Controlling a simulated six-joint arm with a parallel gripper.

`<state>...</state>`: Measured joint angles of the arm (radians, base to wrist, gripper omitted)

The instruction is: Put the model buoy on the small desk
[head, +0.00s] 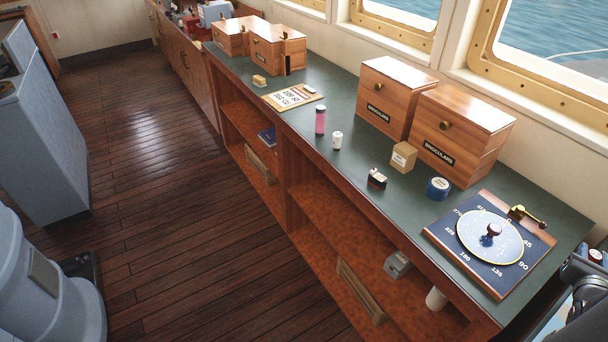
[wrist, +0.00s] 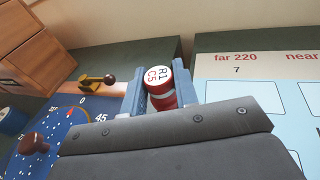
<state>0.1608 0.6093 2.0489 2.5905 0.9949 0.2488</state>
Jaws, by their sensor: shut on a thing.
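The model buoy appears to be the red and white cylinder (wrist: 160,78) with "R1 C5" on its white top. In the wrist view my gripper (wrist: 160,92) is shut on it, one blue-grey finger on each side. In the head view the gripper (head: 596,258) is at the right edge, beside the counter's near end, with a small red and white part of the held thing showing. In the wrist view a second green top (wrist: 235,42), perhaps the small desk, lies right of the counter across a pale gap. The buoy's lower part is hidden.
A light blue printed sheet (wrist: 245,85) marked "far 220" covers much of the second top. The green counter (head: 345,163) holds a bearing dial board (head: 458,262), wooden binoculars boxes (head: 462,135), a blue tape roll (head: 438,188) and other small things.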

